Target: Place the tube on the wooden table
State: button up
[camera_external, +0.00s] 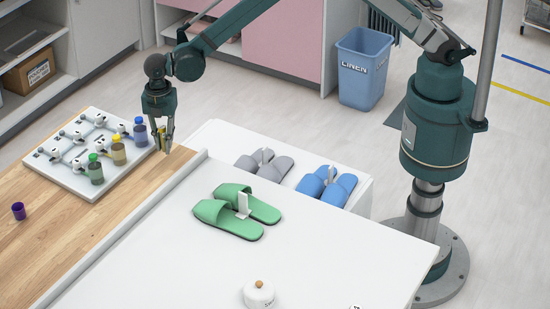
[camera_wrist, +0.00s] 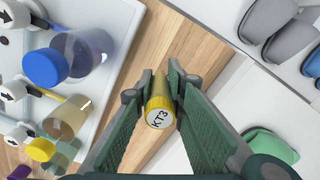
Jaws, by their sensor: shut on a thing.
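A slim tube with a yellow cap marked KT3 (camera_wrist: 158,108) is between the fingers of my gripper (camera_wrist: 160,98), which is shut on it. In the external view my gripper (camera_external: 161,148) points down over the far end of the wooden table (camera_external: 75,237), just right of the white tray. The tube shows there as a small yellow strip, mostly hidden by the fingers. The wooden tabletop also shows beneath the tube in the wrist view (camera_wrist: 205,50). I cannot tell whether the tube's lower end touches the wood.
The white tray (camera_external: 84,187) holds bottles with blue, yellow and green caps. A purple cup (camera_external: 18,211) stands on the bare wood at left. Green slippers (camera_external: 228,218) and a white jar (camera_external: 259,296) stand on the white surface. Grey (camera_external: 252,165) and blue slippers (camera_external: 318,186) lie behind.

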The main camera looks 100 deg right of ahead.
aim_at(162, 127)
jog(key=shift+f, duration=1.45)
jog(key=shift+f, duration=0.15)
jog(key=o, duration=0.8)
notch_tip(162, 127, up, 12)
jog(key=shift+r, duration=0.2)
